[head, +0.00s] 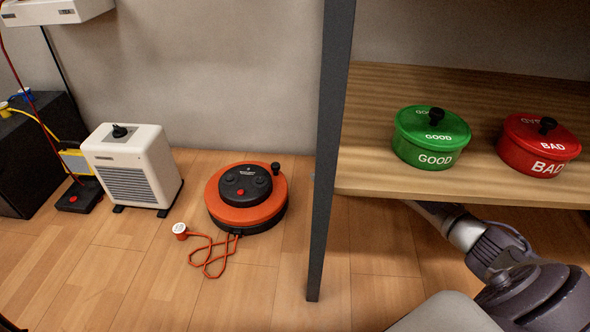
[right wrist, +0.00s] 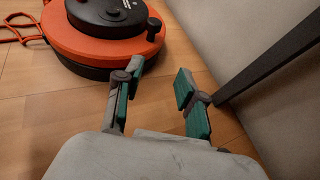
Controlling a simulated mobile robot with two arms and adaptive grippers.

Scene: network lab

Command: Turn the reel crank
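The orange and black cable reel (head: 243,199) lies flat on the wooden floor near the wall. Its crank knob (head: 276,167) is a small black peg at the reel's right rim. In the right wrist view the reel (right wrist: 95,45) is at the top left, and the knob (right wrist: 154,26) stands on its near right edge. My right gripper (right wrist: 155,85) is open and empty, pointing toward the floor just right of the reel and apart from the knob. In the head view my right arm passes under the shelf and its gripper is hidden. My left gripper is not in view.
A dark shelf post (head: 331,150) stands right of the reel; it also shows in the right wrist view (right wrist: 270,65). The wooden shelf (head: 372,90) holds a green pot (head: 431,138) and a red pot (head: 538,146). A white heater (head: 132,168) and an orange cord (head: 207,252) are to the left.

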